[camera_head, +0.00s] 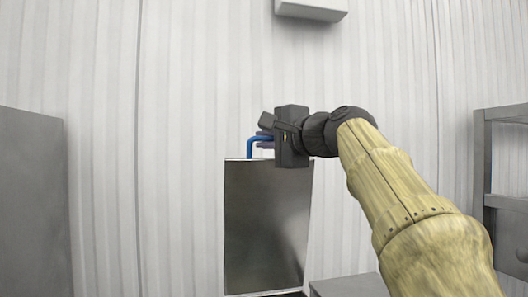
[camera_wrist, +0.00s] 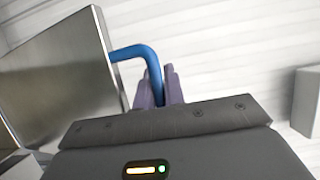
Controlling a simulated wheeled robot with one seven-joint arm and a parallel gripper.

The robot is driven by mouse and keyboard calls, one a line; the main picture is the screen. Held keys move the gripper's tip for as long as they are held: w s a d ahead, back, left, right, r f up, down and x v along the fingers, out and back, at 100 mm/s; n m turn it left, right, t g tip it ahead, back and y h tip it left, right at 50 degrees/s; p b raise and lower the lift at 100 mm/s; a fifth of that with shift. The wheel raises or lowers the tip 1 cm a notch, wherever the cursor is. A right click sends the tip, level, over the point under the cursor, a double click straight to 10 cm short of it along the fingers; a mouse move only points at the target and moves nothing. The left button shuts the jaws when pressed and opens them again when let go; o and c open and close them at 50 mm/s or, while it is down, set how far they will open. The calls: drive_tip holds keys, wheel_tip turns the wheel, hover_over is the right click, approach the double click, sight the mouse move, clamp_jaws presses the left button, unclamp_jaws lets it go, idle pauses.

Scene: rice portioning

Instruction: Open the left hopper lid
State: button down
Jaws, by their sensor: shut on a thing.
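The hopper lid (camera_head: 265,225) shows in the head view as a flat, shiny metal panel standing about upright, low in the middle. A blue bent handle (camera_head: 251,146) rises from its top edge. My gripper (camera_head: 264,141) is at the top of the panel, its fingers shut on the handle. In the wrist view, the purple-grey fingers of my gripper (camera_wrist: 160,90) close around the end of the blue handle (camera_wrist: 133,52). The lid (camera_wrist: 62,75) shows there at the left as a tilted metal panel. The hopper body below is not clearly visible.
A grey metal cabinet (camera_head: 32,205) stands at the left. A grey rack (camera_head: 484,180) stands at the right. A low grey box top (camera_head: 349,286) is at the bottom. A pale box (camera_head: 311,9) hangs high on the white ribbed wall (camera_head: 200,90).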

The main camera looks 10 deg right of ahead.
idle(0.3)
drive_tip(key=c, duration=1.5)
unclamp_jaws()
drive_tip(key=b+v, duration=0.5)
drive_tip(key=v, duration=1.2)
drive_tip(key=shift+s+d+f, duration=0.1)
drive_tip(key=shift+s+d, duration=0.05)
drive_tip(key=shift+d, duration=0.05)
